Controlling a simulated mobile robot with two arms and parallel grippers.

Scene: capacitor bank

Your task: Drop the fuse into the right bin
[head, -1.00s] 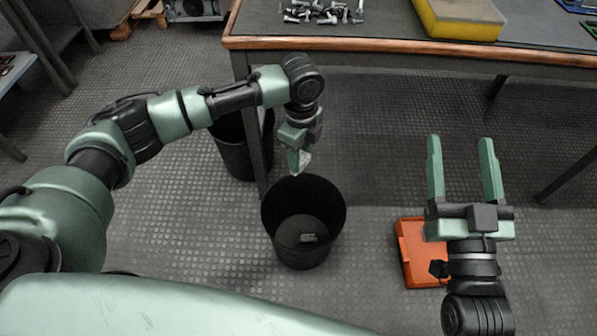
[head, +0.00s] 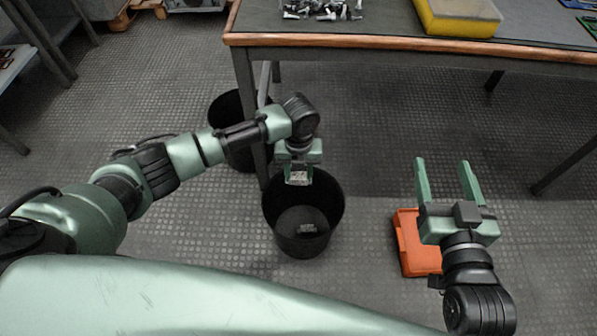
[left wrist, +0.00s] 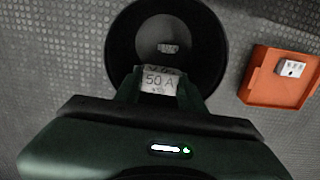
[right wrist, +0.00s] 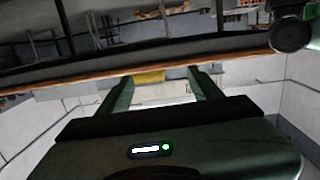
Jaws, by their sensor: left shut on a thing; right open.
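The fuse (head: 299,177) is a pale block, marked "50 A" where it shows in the left wrist view (left wrist: 160,81). My left gripper (head: 298,180) is shut on it and holds it above the far part of the right bin (head: 276,222). This bin is round, black and upright on the floor; it also shows in the left wrist view (left wrist: 117,45). A small pale block (head: 307,228) lies on its bottom. My right gripper (head: 445,165) is open and empty, off to the right of the bin.
Another black bin (head: 225,115) stands behind and left, partly hidden by my left arm and a table leg. A wood-edged table (head: 400,42) holds metal parts and a yellow box (head: 458,18). An orange case (head: 412,252), with a small pale block inside, lies on the floor.

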